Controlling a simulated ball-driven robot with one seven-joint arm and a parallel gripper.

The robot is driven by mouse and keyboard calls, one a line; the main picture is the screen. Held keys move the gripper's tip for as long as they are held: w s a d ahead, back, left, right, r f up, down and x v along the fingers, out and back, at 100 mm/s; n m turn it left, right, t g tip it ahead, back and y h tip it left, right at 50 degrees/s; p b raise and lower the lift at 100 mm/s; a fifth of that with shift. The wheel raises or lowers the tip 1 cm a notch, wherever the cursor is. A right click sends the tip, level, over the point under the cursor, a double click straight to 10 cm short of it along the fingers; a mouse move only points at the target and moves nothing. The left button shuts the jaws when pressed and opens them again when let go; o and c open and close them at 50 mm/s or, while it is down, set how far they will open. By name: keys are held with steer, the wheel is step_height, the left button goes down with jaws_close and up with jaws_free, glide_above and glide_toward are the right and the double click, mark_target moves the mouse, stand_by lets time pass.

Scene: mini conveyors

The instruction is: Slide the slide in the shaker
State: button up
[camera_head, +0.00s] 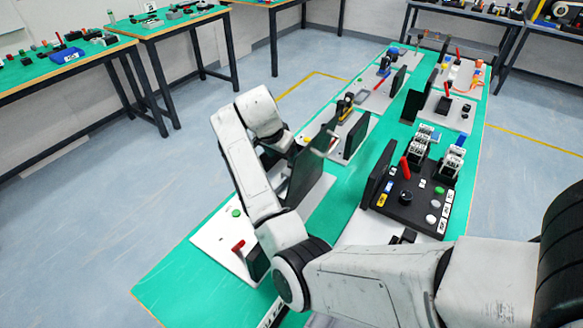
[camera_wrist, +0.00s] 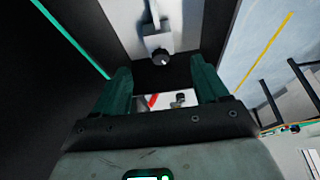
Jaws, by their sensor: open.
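My gripper (camera_wrist: 163,84) is open in the wrist view, with its two dark green fingers apart and nothing held between them. Just beyond the fingertips is a grey block with a round black knob (camera_wrist: 160,57) on a pale plate, with a thin rod behind it. I cannot tell for sure whether this is the shaker's slide. In the head view my gripper (camera_head: 280,155) is small and partly hidden, beside a dark upright panel (camera_head: 309,172) on a white base plate. The knob cannot be made out there.
A long green table (camera_head: 178,283) carries several white station plates with dark upright panels. A black control box (camera_head: 411,199) with a red lever (camera_head: 404,167) stands right of my arm. A dark wall (camera_wrist: 50,70) fills the wrist view's left. Blue floor lies open at left.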

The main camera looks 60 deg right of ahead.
mark_target(289, 167)
steer(key=x, duration=0.9)
steer(key=shift+d+f, duration=0.15)
steer(key=shift+f, duration=0.2)
steer(key=shift+c, duration=0.2)
